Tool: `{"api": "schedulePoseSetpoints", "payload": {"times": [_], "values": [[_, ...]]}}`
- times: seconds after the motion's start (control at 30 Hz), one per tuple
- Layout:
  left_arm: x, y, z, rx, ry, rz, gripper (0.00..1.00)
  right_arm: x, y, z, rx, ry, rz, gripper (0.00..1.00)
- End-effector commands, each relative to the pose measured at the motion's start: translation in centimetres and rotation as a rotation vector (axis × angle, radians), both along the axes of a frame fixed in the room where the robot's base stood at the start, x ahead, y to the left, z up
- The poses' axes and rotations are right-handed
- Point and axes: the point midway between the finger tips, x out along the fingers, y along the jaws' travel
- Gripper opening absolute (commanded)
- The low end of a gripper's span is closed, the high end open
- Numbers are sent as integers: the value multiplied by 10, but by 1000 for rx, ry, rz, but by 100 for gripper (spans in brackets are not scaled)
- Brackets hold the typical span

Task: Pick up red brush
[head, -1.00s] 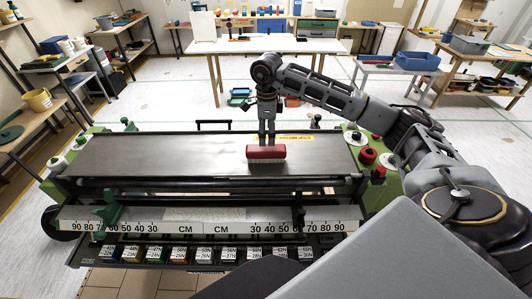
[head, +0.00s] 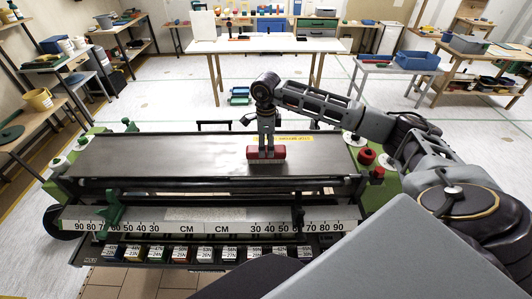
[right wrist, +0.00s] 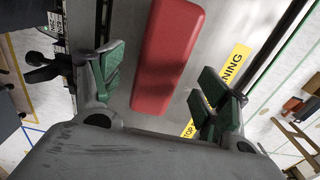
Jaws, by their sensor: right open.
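The red brush (head: 266,153) lies on the flat grey top of the wallpaper paster (head: 150,153), right of its middle, with pale bristles along its near side. My right gripper (head: 267,146) points down over the brush. In the right wrist view the red brush (right wrist: 167,55) lies lengthwise between the two green-padded fingers of my right gripper (right wrist: 160,88), which are apart with a gap on both sides. My left gripper is not in view.
A yellow warning label (head: 296,138) is on the paster's top near the brush. Red and white knobs (head: 366,156) stand at its right end. The top left of the brush is clear. A white table (head: 270,45) stands behind.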

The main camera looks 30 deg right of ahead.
Motion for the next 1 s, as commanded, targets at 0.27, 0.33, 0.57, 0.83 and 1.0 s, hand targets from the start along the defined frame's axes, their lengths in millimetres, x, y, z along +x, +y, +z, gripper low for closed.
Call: {"api": "schedulePoseSetpoints", "payload": {"times": [0.27,0.33,0.57,0.83,1.0], "values": [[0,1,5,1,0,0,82,0,0,-20,0,1,0,75],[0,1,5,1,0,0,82,0,0,-21,0,1,0,75],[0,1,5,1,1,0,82,0,0,-21,-1,1,0,75],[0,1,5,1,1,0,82,0,0,-21,-1,1,0,60],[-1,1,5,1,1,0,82,0,0,-21,-1,1,0,38]]}}
